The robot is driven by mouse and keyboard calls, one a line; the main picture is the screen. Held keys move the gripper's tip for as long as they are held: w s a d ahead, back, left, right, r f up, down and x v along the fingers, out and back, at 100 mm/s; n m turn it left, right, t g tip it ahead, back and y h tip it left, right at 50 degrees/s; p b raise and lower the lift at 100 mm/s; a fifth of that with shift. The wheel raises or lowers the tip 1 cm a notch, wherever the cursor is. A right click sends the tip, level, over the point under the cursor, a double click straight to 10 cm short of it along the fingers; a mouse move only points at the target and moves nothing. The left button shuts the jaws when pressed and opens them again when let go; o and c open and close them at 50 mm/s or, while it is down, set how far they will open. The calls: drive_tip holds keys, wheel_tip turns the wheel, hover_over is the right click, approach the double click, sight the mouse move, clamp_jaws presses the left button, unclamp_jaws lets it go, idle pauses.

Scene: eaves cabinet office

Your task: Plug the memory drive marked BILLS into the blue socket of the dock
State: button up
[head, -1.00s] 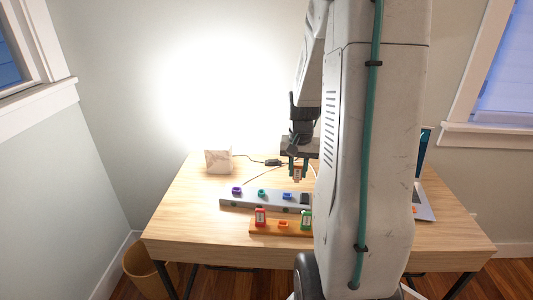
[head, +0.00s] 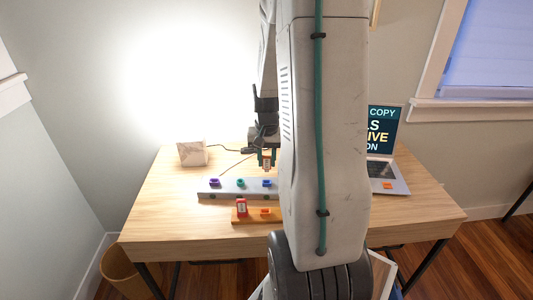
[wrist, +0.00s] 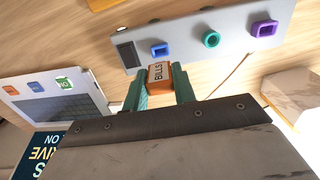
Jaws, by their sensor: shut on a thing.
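My gripper (wrist: 157,72) is shut on an orange memory drive (wrist: 158,78) with BILLS on its label. In the head view my gripper (head: 266,153) holds the drive (head: 267,164) upright, above the table near the dock's blue end. The dock (head: 205,194) is a long grey bar, also in the wrist view (wrist: 185,53). It has a purple socket (head: 214,182), a green socket (head: 240,182) and a blue socket (head: 267,182). In the wrist view the blue socket (wrist: 161,49) shows just beyond the drive. The drive appears apart from it.
A laptop (head: 382,180) stands at right, a pale block (head: 192,153) at back left with a cable. My arm hides the table's middle right.

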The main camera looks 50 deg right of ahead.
sight(267, 169)
drive_tip(key=shift+f, duration=1.5)
drive_tip(key=shift+f, duration=1.25)
drive_tip(key=o, duration=1)
drive_tip(key=shift+r, duration=0.1)
wheel_tip(267, 169, up, 8)
drive_tip(key=shift+f, duration=0.15)
drive_tip(key=shift+s, duration=0.1)
